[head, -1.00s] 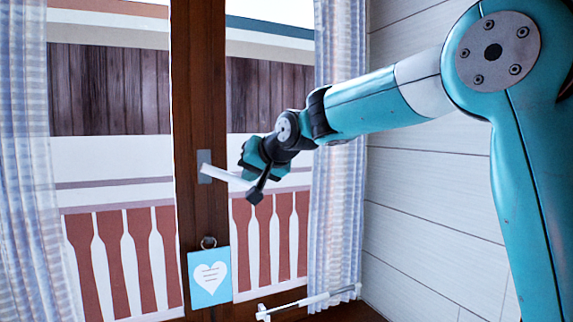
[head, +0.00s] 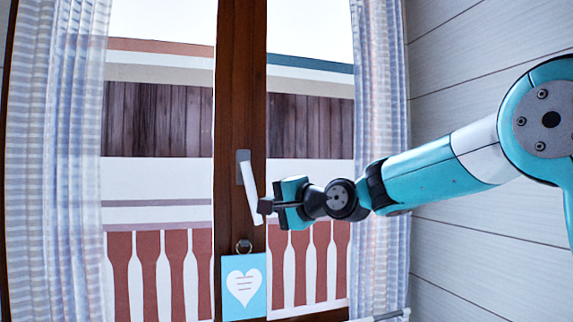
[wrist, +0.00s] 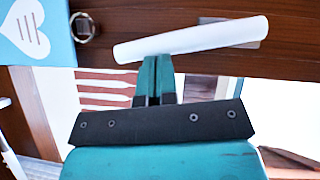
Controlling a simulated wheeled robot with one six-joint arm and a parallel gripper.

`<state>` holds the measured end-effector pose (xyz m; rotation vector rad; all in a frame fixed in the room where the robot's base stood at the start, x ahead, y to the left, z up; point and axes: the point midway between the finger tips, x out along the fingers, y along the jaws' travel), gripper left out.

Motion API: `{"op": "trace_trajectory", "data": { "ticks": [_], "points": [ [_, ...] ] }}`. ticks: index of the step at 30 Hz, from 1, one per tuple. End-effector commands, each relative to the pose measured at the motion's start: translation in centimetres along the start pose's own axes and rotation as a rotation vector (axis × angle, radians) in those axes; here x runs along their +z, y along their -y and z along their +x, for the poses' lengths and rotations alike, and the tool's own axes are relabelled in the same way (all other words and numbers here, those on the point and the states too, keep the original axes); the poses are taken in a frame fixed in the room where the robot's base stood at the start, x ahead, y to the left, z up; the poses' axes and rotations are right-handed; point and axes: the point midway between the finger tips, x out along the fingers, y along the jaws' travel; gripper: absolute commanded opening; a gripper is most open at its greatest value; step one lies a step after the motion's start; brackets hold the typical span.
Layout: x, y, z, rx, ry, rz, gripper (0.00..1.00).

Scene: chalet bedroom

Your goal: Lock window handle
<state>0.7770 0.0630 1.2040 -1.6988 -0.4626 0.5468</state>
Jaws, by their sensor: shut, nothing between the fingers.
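The white window handle (head: 251,192) sits on a grey plate (head: 242,166) on the brown wooden window post. It points down, with its lower end tilted a little to the right. My gripper (head: 266,206) is beside the handle's lower part, on its right. In the wrist view the shut fingertips (wrist: 155,75) are right at the edge of the handle (wrist: 190,40), touching or almost touching it, and they hold nothing. The handle's far end by the plate shows in the wrist view; the plate is partly hidden behind it.
A blue sign with a white heart (head: 243,287) hangs from a ring (head: 243,246) below the handle. Sheer striped curtains hang at the left (head: 60,160) and at the right (head: 382,250), the right one behind my arm. A pale panelled wall (head: 460,250) stands at the right.

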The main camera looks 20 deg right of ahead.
Motion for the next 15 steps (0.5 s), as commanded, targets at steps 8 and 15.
{"op": "trace_trajectory", "data": {
  "ticks": [8,15],
  "points": [
    [1.2,-0.5,0.8,-0.063,0.001,0.095,0.00],
    [1.6,-0.5,1.1,-0.062,0.000,0.093,0.00]
  ]
}}
